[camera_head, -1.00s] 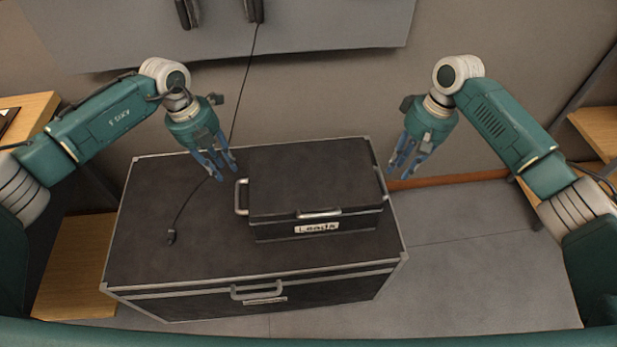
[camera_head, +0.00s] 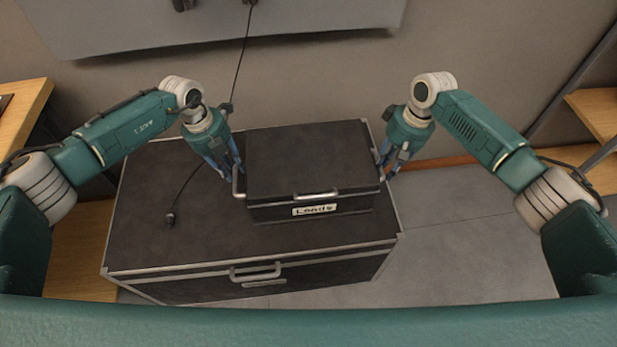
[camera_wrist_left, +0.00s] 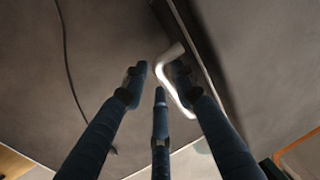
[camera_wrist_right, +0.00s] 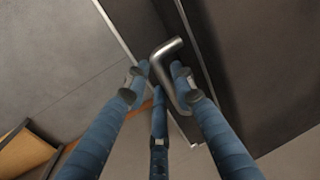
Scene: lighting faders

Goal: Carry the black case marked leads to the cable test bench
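The black case marked leads (camera_head: 310,160) rests on top of a larger black trunk (camera_head: 150,240). Its label faces me, and it has a silver handle on each side and one at the front. My left gripper (camera_head: 231,180) is at the left side handle (camera_wrist_left: 176,85), with its fingers spread on either side of it. My right gripper (camera_head: 383,167) is at the right side handle (camera_wrist_right: 176,80), also with fingers spread around it. Both grippers look open; whether a finger touches a handle I cannot tell. I cannot identify the cable test bench in any view.
A thin black cable (camera_head: 243,75) hangs down and ends in a plug (camera_head: 170,217) on the trunk, left of the case. Wooden shelves stand at the left (camera_head: 85,240) and right (camera_head: 597,108). A grey panel (camera_head: 330,25) is on the wall behind. The floor right of the trunk is clear.

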